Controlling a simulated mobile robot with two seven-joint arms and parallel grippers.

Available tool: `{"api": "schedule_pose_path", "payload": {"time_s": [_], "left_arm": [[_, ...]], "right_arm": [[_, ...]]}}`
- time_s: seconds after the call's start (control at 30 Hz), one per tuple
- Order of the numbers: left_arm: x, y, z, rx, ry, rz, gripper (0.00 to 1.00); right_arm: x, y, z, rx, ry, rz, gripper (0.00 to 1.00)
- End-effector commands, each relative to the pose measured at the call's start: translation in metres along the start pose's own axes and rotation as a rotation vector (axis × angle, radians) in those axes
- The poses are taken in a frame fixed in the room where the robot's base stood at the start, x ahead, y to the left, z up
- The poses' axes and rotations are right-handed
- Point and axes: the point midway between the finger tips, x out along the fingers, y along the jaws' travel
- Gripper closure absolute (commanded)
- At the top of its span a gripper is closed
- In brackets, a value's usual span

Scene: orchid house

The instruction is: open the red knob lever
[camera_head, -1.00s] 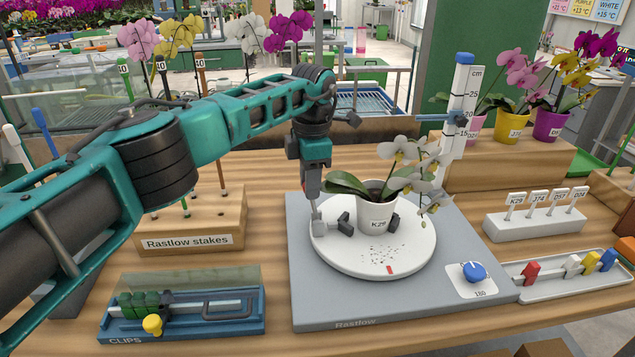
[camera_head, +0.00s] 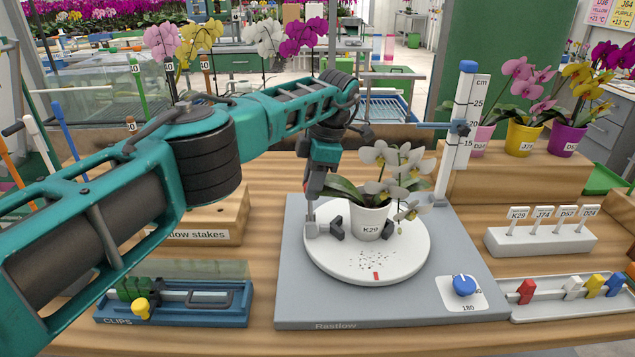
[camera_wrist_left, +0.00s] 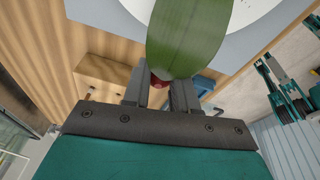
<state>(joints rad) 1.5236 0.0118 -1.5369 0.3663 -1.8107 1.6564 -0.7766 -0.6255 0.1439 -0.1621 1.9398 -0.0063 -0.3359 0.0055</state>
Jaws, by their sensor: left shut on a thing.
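The red knob (camera_wrist_left: 159,81) shows in the left wrist view, low between the fingers of my left gripper (camera_wrist_left: 161,92). A long green leaf (camera_wrist_left: 190,38) overlaps that view and partly hides the knob. In the head view my left gripper (camera_head: 310,207) points down at the left side of the white round turntable (camera_head: 345,264), left of the potted white orchid (camera_head: 369,222). It is shut on the red knob. The arm and fingers hide the knob in the head view. My right gripper does not show.
The turntable sits on a grey base (camera_head: 297,300) with a blue dial (camera_head: 464,285) and a height scale (camera_head: 460,125). A stakes block (camera_head: 225,215) and a clips tray (camera_head: 205,316) stand left. A label rack (camera_head: 540,240) and a tray of coloured clips (camera_head: 560,309) stand right.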

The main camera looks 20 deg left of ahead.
Motion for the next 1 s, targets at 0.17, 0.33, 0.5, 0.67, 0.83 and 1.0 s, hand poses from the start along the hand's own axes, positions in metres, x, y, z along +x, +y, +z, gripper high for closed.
{"api": "schedule_pose_path", "payload": {"time_s": [0.17, 0.33, 0.5, 0.67, 0.83, 1.0], "left_arm": [[0.0010, -0.0003, -0.0003, 0.003, 0.007, 0.001, 1.00], [0.0011, -0.0005, -0.0001, 0.004, 0.007, 0.001, 1.00], [0.0012, -0.0006, 0.0001, 0.005, 0.007, 0.001, 0.67], [0.0009, -0.0004, -0.0002, 0.004, 0.006, 0.001, 0.52], [0.0006, -0.0002, -0.0004, 0.003, 0.005, 0.001, 0.48], [-0.0025, -0.0001, -0.0009, 0.002, 0.005, 0.001, 0.48]], "right_arm": [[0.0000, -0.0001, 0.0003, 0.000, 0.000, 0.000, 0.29], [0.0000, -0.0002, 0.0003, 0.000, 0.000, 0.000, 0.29], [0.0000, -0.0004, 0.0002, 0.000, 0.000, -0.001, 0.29], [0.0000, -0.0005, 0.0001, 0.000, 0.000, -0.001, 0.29], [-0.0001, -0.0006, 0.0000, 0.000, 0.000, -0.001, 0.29], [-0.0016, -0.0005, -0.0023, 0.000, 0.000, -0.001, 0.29]]}}
